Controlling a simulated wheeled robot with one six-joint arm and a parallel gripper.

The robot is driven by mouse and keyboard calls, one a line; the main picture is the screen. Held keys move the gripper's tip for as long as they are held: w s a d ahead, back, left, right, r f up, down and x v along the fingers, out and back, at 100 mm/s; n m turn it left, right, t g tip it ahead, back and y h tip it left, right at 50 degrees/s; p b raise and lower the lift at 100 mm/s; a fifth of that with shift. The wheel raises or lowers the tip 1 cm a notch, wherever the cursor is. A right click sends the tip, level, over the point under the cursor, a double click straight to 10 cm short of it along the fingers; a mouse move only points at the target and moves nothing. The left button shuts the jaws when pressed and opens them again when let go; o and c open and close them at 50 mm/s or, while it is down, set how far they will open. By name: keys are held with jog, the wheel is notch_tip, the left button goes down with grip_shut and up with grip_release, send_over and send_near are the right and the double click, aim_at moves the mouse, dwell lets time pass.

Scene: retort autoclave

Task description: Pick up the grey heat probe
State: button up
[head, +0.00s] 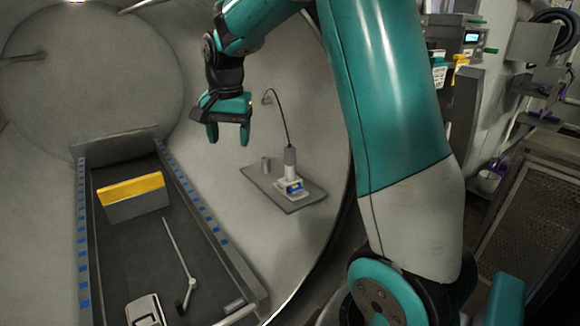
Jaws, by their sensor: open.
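The grey heat probe (290,156) appears to be the upright grey cylinder with a black cable at its top. It stands in or on a white and blue base (292,187). The base rests on a dark grey shelf plate (300,207) at the right inner wall of the chamber. My gripper (228,136) is open, its fingers pointing down with nothing between them. In the picture it is up and left of the probe, clearly apart from it.
A short grey cylinder (265,165) stands on the plate, left of the probe. The black cable (285,112) arcs up to the wall. A long tray (120,240) at lower left holds a yellow-topped grey block (135,200) and a thin rod (175,250). Space between gripper and plate looks clear.

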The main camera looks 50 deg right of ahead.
jog(key=w+d+f+m, duration=0.2)
jog(key=d+f+m, duration=0.25)
jog(key=d, duration=0.45)
jog(key=m+g+h+b, duration=0.1)
jog(key=m+b, duration=0.1)
jog(key=m, duration=0.5)
send_over(290, 156)
jog(key=w, duration=0.2)
notch_tip(290, 156, down, 3)
jog(key=shift+r, duration=0.1)
jog(key=shift+m, duration=0.25)
jog(key=f, duration=0.2)
jog(key=d+f, duration=0.1)
jog(key=f, duration=0.2)
jog(key=s+f, duration=0.1)
jog(key=f, duration=0.1)
jog(key=shift+d+f+p, duration=0.2)
jog(key=shift+p, duration=0.2)
jog(key=c, duration=1)
